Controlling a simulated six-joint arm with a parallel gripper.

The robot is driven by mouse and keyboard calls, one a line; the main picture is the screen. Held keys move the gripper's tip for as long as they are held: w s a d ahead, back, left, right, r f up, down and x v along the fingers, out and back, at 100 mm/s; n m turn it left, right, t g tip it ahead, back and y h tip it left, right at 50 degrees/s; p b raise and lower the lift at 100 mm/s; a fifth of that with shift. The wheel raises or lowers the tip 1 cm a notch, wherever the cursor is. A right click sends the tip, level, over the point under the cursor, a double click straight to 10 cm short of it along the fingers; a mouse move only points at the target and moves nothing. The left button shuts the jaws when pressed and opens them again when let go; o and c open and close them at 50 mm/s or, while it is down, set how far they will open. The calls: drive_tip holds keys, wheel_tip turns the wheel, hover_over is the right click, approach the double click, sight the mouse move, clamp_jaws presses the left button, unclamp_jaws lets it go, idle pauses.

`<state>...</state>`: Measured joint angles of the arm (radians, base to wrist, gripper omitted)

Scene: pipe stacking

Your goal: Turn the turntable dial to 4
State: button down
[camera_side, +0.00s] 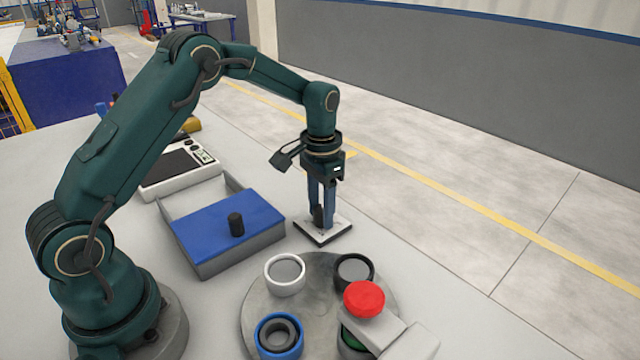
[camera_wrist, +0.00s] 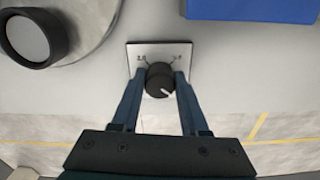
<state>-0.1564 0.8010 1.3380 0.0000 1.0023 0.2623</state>
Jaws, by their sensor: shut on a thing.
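The dial is a black knob (camera_wrist: 159,80) with a white pointer line, on a white square plate (camera_wrist: 135,58) with small printed numbers at its corners. In the wrist view the pointer line points to the lower right; I cannot read the numbers surely. My gripper (camera_wrist: 160,82) is shut on the knob, one finger on each side. In the side view my gripper (camera_side: 322,222) points straight down over the plate (camera_side: 339,236), and its fingers partly hide the knob. The turntable (camera_side: 257,308) is a round grey disc in front of the plate.
On the turntable stand a white ring (camera_side: 285,288), a black ring (camera_side: 370,265), a blue ring (camera_side: 262,350) and a partly hidden green piece (camera_side: 350,340). A red button (camera_side: 364,298) overhangs its right side. A grey box with a blue lid (camera_side: 205,228) stands left of the plate.

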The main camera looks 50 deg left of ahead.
sight(321, 209)
drive_tip(key=shift+m, duration=0.6)
drive_tip(key=shift+c, duration=2.1)
unclamp_jaws()
drive_tip(key=shift+r, duration=2.6)
